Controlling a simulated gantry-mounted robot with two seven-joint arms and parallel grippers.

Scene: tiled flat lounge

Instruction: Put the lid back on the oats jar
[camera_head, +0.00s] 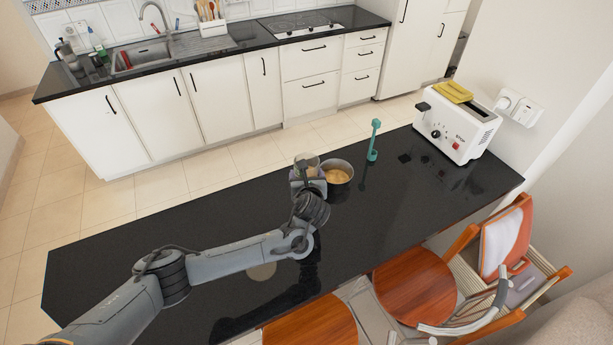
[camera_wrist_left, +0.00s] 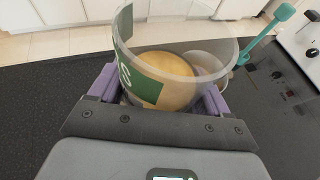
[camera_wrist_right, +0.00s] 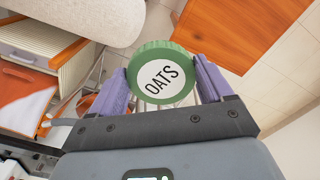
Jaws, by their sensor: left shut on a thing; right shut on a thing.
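The clear oats jar (camera_wrist_left: 185,50) has a green label and a tan fill low inside, and its top is open. My left gripper (camera_wrist_left: 160,90) is shut around its sides, one finger on each side. In the head view the jar (camera_head: 309,163) is upright at the far side of the black counter. I cannot tell whether its base touches the counter. The green lid (camera_wrist_right: 164,72) has a white disc reading OATS. My right gripper (camera_wrist_right: 162,80) is shut on the lid's rim. The right gripper and lid are outside the head view.
A metal pot (camera_head: 339,184) with tan contents stands close right of the jar. A white toaster (camera_head: 457,128) with a yellow item on top stands at the right end. The counter's left part (camera_head: 120,260) is clear. Wooden chairs (camera_head: 415,287) line the near edge.

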